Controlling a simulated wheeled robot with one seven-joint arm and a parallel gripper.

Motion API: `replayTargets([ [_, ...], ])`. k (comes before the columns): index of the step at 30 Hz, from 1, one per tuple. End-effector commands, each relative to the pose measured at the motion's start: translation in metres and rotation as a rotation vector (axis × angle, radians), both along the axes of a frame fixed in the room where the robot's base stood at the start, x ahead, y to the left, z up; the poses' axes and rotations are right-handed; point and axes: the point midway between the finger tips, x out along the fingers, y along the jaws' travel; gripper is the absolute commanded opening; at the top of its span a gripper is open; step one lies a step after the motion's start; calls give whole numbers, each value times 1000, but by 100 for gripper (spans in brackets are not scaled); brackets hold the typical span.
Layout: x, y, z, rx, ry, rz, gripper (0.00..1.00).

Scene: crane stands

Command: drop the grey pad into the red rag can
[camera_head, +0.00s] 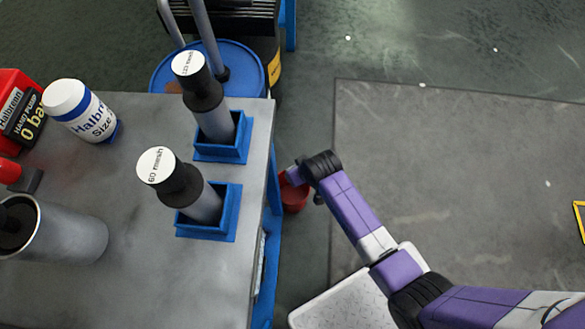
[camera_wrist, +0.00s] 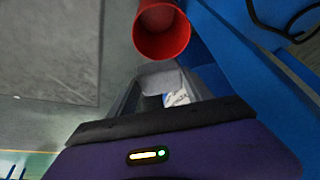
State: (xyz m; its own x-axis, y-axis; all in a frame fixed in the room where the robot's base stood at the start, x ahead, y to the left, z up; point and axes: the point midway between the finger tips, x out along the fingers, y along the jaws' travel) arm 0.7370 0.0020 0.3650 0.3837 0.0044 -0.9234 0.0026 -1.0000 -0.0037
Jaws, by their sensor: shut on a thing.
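The red rag can (camera_head: 296,198) stands on the floor beside the blue cart, partly hidden by my gripper (camera_head: 292,174) in the head view. In the wrist view the open-topped red can (camera_wrist: 162,32) is just beyond my fingertips, at the top of the picture. My gripper (camera_wrist: 158,88) is shut on the grey pad (camera_wrist: 160,78), which shows as a light grey piece between the fingers. The pad is above the floor, and its lower part is hard to make out. In the head view the pad cannot be told apart from the gripper.
A grey-topped blue cart (camera_head: 130,245) fills the left, with two dark-capped cylinders (camera_head: 205,205) (camera_head: 213,122) in blue holders near its right edge. A blue drum (camera_head: 250,62) stands behind it. The blue cart frame (camera_wrist: 222,50) is close right of the can.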

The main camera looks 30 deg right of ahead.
Motion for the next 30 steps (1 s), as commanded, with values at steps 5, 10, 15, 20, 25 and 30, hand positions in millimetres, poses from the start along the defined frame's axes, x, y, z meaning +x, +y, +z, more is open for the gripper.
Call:
replayTargets([
  [5, 8, -2, -55, -2, 1, 0, 20],
  [10, 12, -2, -76, -4, 1, 1, 20],
  [15, 13, -3, -82, -4, 0, 1, 20],
  [20, 13, -3, -90, -4, 1, 1, 20],
  [25, 13, -3, -107, -4, 1, 1, 20],
  [30, 13, -3, -126, -4, 1, 1, 20],
])
